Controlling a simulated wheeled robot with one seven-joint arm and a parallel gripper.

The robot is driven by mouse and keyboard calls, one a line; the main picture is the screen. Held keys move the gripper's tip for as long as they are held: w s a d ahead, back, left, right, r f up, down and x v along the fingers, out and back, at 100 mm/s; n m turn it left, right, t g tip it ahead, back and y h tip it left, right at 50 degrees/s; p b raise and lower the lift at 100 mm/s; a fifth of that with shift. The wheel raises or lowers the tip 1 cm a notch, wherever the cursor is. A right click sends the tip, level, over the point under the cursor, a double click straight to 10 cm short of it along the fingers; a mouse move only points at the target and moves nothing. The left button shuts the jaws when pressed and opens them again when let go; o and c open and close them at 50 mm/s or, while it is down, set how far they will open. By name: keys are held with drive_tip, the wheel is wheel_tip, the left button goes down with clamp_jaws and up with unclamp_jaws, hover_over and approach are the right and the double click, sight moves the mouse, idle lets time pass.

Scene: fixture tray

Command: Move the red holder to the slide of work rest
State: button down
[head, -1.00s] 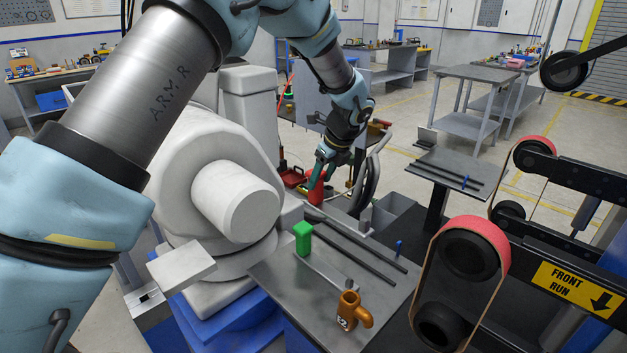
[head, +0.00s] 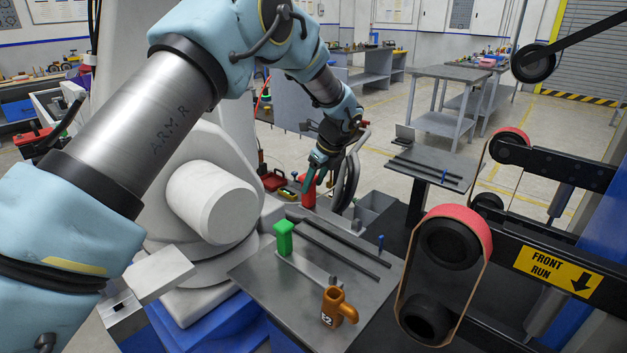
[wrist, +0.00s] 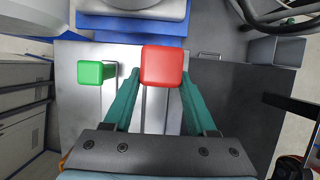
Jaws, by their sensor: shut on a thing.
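The red holder (head: 309,195) is a red block with a square top. My gripper (head: 313,172) is shut on it and holds it near the far edge of the grey work plate (head: 245,272). In the wrist view, the red top (wrist: 163,66) sits between the two teal fingers (wrist: 160,85). Two dark parallel rails (head: 335,243) run along the plate, in front of the held red holder in the head view. A second plate on a post (head: 425,160) also carries dark rails. I cannot tell which rails are the work rest's slide.
A green holder (head: 284,238) and an orange holder with a side arm (head: 332,306) stand on the near plate. The belt grinder (head: 446,260) is close on the right. Grey bins (head: 372,208) lie behind the plate.

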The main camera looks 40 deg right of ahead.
sight(314, 207)
wheel_tip(314, 207, down, 6)
drive_tip(key=b, duration=0.4)
drive_tip(key=shift+f+b, duration=0.35)
drive_tip(key=shift+f, duration=0.65)
drive_tip(key=shift+f, duration=0.25)
drive_tip(key=shift+c, duration=0.6)
unclamp_jaws()
drive_tip(key=b+v, duration=0.2)
drive_tip(key=v, duration=0.8)
drive_tip(key=shift+s+r+b, duration=0.2)
drive_tip(key=shift+r+b, duration=0.1)
drive_tip(key=shift+r, duration=0.1)
